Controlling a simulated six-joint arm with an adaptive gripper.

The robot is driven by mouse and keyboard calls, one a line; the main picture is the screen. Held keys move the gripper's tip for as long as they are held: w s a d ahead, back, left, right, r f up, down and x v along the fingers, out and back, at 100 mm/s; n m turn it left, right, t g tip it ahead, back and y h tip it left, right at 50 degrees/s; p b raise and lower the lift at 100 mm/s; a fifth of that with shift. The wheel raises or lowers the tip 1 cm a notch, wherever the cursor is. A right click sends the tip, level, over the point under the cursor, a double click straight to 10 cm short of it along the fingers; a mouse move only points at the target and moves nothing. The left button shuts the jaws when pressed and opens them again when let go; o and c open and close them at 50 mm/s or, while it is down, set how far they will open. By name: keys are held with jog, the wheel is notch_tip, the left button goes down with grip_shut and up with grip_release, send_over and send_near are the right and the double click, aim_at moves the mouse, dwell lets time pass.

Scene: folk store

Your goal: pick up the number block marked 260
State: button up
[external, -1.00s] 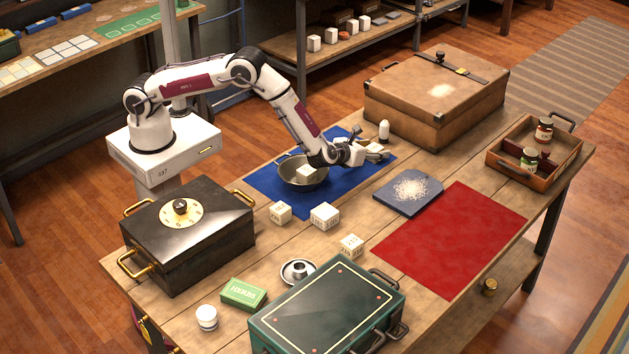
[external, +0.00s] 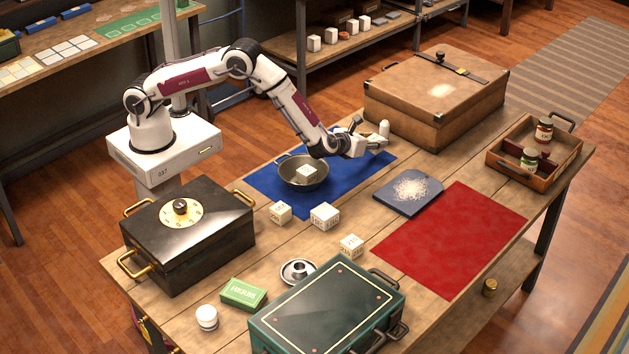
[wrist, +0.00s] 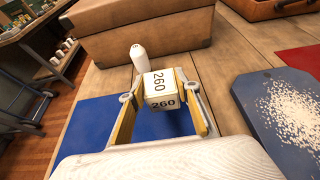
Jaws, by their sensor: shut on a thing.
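The number block marked 260 (wrist: 161,88) is a white cube with dark digits on two visible faces. In the wrist view it sits between the two yellow-padded fingers of my gripper (wrist: 163,108), over the blue mat (wrist: 88,128). My gripper also shows in the external view (external: 368,143), at the far right part of the blue mat (external: 352,178). My gripper is shut on the block. The block is mostly hidden by the gripper in the external view, and I cannot tell whether it touches the mat.
A white bottle-like piece (external: 384,129) stands just behind my gripper, near the brown suitcase (external: 436,95). A metal pan (external: 313,183) with a white block (external: 305,173) in it is to the left. More white blocks (external: 324,216) stand in front. A blue board with white grains (external: 407,192) lies to the right.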

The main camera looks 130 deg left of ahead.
aim_at(374, 139)
jog(key=shift+r, duration=3.2)
